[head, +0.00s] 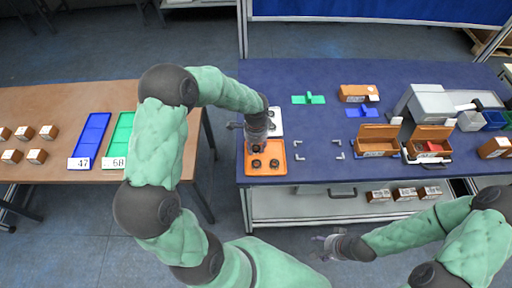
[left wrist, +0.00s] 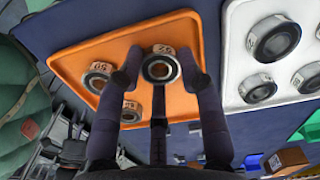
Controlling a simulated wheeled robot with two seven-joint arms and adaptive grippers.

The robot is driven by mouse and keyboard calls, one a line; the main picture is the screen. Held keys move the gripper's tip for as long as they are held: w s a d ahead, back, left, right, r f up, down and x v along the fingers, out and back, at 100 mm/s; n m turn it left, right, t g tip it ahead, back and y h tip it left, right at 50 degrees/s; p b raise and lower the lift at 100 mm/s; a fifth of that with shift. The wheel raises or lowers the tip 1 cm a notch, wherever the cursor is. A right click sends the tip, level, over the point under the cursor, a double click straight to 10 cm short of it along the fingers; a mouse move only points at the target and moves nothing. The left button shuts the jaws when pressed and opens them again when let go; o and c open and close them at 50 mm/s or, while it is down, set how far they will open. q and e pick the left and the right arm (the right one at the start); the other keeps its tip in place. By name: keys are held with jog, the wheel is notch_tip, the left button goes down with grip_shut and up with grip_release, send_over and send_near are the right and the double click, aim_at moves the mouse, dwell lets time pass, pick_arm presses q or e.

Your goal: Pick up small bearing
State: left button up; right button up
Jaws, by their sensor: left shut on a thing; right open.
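My left gripper (head: 258,143) reaches down over the orange tray (head: 280,174) on the blue table. In the left wrist view, its fingers (left wrist: 160,75) are shut on a small dark bearing (left wrist: 161,69) with a pale numbered label. Whether this bearing is clear of the tray cannot be told. Two other small bearings lie on the orange tray, a labelled one (left wrist: 97,77) and another (left wrist: 130,113) partly behind a finger. In the head view, small bearings (head: 274,163) show near the tray's middle. My right gripper (head: 327,242) is open and empty in front of the table.
A white tray (head: 277,116) with larger bearings (left wrist: 274,40) adjoins the orange one. Green (head: 308,98) and blue (head: 364,112) fixtures, open brown boxes (head: 377,140) and a grey machine (head: 432,104) stand to the right. A brown table (head: 60,105) is at left, with a gap between.

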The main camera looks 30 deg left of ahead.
aim_at(256, 148)
pick_arm(q)
jog(key=shift+r, duration=0.5)
notch_tip(256, 148, up, 2)
jog(key=shift+r+p, duration=0.1)
jog(key=shift+p, duration=0.35)
jog(key=s+d+r+p, duration=0.2)
jog(key=s+d+r, duration=0.2)
jog(key=d+r, duration=0.5)
jog(key=d, duration=0.4)
jog(key=shift+s+d+r, duration=0.15)
jog(key=shift+d+r, duration=0.05)
jog(key=shift+r, duration=0.2)
